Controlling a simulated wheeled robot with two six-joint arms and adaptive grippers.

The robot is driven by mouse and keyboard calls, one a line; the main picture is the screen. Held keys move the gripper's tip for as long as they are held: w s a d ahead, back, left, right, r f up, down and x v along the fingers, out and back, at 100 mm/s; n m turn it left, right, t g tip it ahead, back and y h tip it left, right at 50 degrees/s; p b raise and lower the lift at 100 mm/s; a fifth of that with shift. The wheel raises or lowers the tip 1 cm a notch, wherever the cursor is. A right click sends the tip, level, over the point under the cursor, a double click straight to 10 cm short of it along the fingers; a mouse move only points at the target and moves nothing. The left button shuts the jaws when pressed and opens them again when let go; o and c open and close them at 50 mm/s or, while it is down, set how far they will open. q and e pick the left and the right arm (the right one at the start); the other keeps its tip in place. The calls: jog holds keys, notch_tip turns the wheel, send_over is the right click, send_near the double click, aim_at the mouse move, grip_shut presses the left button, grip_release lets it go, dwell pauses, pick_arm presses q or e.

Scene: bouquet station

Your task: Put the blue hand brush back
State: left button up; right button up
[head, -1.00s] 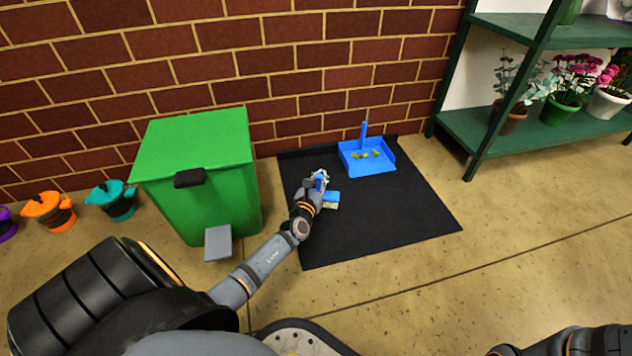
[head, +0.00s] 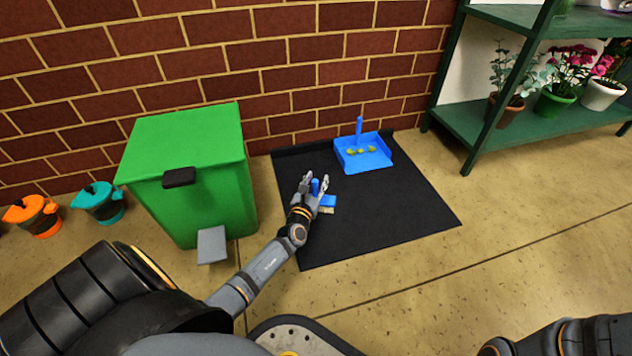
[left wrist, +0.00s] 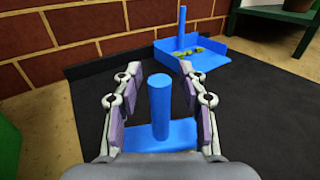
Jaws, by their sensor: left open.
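The blue hand brush (head: 328,201) rests on the black mat (head: 390,226), its pale bristles down at the front. In the left wrist view its handle (left wrist: 160,104) stands up between the fingers, and its blue block (left wrist: 168,137) lies below. My left gripper (head: 315,184) is open around the handle; a gap shows on both sides of it, so the fingers are apart from it. The blue dustpan (head: 372,163) lies farther back on the mat, with several yellow-green bits in it. It also shows in the left wrist view (left wrist: 215,62). My right gripper is out of sight.
A green pedal bin (head: 205,190) stands left of the mat. Orange (head: 36,216) and teal (head: 98,203) watering cans are farther left. A green shelf (head: 470,126) with potted flowers stands at the right. A brick wall is behind. The mat's front right is clear.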

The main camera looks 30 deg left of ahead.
pick_arm(q)
jog(key=shift+s+d+r, duration=0.1)
jog(key=shift+s+r, duration=0.05)
jog(key=shift+s, duration=0.2)
jog(key=p+v, duration=0.3)
jog(key=v, duration=0.8)
jog(key=shift+s+p, duration=0.15)
jog(key=shift+p, duration=0.15)
